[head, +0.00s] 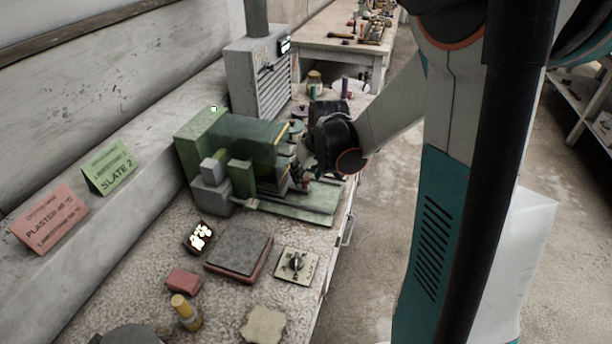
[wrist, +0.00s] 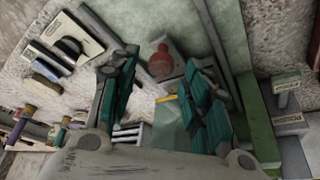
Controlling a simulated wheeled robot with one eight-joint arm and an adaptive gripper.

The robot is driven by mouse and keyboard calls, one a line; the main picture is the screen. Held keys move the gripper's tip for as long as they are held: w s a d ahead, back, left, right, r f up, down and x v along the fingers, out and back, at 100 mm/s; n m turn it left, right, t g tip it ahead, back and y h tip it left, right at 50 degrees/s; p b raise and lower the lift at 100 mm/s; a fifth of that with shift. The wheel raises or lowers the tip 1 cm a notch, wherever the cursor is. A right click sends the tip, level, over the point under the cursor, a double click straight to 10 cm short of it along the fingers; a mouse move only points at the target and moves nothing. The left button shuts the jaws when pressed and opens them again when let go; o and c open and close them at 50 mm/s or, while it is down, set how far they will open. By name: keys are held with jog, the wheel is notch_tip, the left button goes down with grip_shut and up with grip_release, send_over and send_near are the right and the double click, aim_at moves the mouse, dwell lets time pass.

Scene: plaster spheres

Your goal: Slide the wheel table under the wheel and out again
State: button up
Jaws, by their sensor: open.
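The green machine (head: 255,140) stands on the bench, with a flat green base (head: 295,208) running to the right. A long grey bar or rail lies along this base. I cannot clearly tell the wheel or the wheel table apart from the machine's other parts. My gripper (head: 303,176) is at the machine's right side, low over the base. In the wrist view my gripper (wrist: 160,65) is open, its teal-padded fingers on either side of a red rounded knob (wrist: 160,64) on a grey block. I cannot tell whether the fingers touch the knob.
A grey louvred cabinet (head: 258,80) stands behind the machine. In front lie a dark slab (head: 238,254), a plate with a knob (head: 297,264), a red block (head: 184,281) and a lit display (head: 199,236). Signs (head: 50,217) lean on the left ledge. Floor is open right.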

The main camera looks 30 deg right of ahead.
jog(key=v, duration=1)
jog(key=shift+r, duration=0.1)
jog(key=shift+c, duration=0.3)
